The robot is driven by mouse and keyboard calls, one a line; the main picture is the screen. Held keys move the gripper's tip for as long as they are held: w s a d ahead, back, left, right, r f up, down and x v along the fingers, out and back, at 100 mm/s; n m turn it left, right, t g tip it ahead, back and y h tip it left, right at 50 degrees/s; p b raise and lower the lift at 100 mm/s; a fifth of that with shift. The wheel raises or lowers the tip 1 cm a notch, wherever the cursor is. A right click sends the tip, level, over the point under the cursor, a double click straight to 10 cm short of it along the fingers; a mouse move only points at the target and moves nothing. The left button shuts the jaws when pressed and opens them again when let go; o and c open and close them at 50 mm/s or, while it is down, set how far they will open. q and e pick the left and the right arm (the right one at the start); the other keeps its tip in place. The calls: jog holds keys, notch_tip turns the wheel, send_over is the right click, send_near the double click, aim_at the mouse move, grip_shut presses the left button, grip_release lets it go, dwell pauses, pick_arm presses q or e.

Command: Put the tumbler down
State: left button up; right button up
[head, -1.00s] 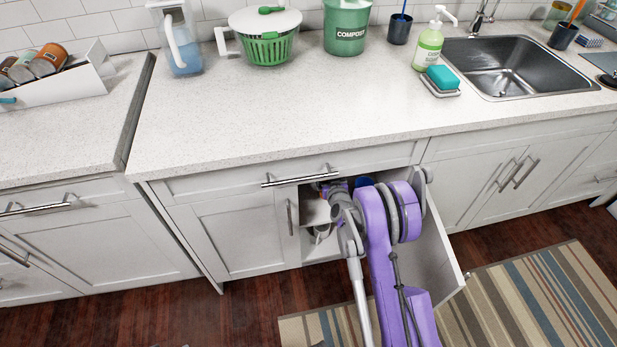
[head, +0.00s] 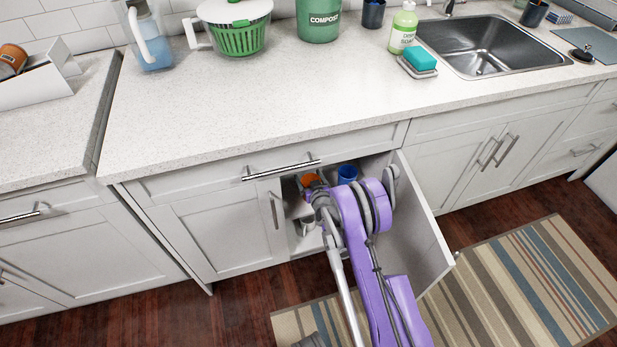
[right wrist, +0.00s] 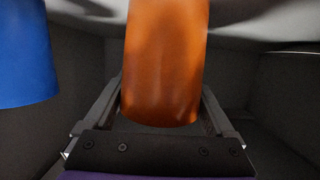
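An orange tumbler (right wrist: 165,60) stands between the two fingers of my right gripper (right wrist: 163,105) in the right wrist view. The fingers lie close against both its sides, and the gripper looks shut on it. In the head view the orange tumbler (head: 310,180) shows inside the open cabinet, partly hidden by my right arm. The right gripper (head: 313,192) is inside the cabinet opening, mostly hidden by its own wrist. Whether the tumbler's base touches a shelf cannot be seen. My left gripper is not in view.
A blue cup (head: 347,173) is right of the orange tumbler in the head view; it appears at left in the wrist view (right wrist: 25,60). A grey-white mug (head: 304,226) sits on a lower shelf. The open cabinet door (head: 428,225) stands right of my arm.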

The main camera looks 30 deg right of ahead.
jog(key=shift+o, duration=0.4)
jog(key=shift+r, duration=0.25)
jog(key=shift+s+r, duration=0.1)
jog(key=shift+s, duration=0.25)
jog(key=b+v, duration=0.1)
jog(key=v, duration=1)
jog(key=shift+b, duration=0.35)
jog(key=shift+s, duration=0.15)
